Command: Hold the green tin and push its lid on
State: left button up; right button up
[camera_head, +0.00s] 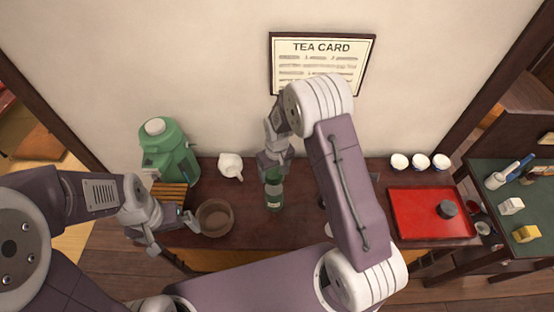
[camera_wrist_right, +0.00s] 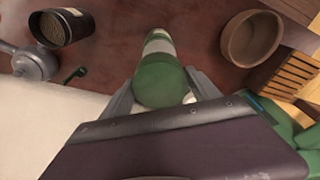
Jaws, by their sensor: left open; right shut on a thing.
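The green tin (camera_head: 273,201) stands on the dark table with a pale band around it, below my right gripper (camera_head: 273,173). In the right wrist view, my right gripper (camera_wrist_right: 163,96) is shut on a green lid (camera_wrist_right: 160,86), with one finger on each side. The tin's pale band (camera_wrist_right: 158,45) shows beyond the lid, in line with it. I cannot tell how far the lid sits on the tin. My left gripper (camera_head: 172,233) is open and empty at the table's front left, beside a brown bowl (camera_head: 215,217) and apart from the tin.
A green jug (camera_head: 168,145), a slatted wooden stand (camera_head: 170,193) and a white teapot (camera_head: 230,165) stand at the back left. A red tray (camera_head: 420,210) and several white cups (camera_head: 420,161) are right. A dark open canister (camera_wrist_right: 62,27) shows in the wrist view. My right arm hides the table's middle.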

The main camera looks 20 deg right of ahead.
jog(key=shift+s+a+r, duration=0.1)
jog(key=shift+s+r, duration=0.2)
jog(key=shift+s, duration=0.1)
jog(key=shift+w+f+b, duration=0.2)
jog(key=shift+f+b, duration=0.35)
jog(key=shift+f, duration=0.15)
notch_tip(320, 180, down, 3)
jog(key=b, duration=0.3)
jog(key=shift+s+f, duration=0.1)
jog(key=shift+f, duration=0.05)
pick_arm(q)
notch_tip(320, 180, down, 3)
jog(key=shift+s+f, duration=0.15)
jog(key=shift+f, duration=0.05)
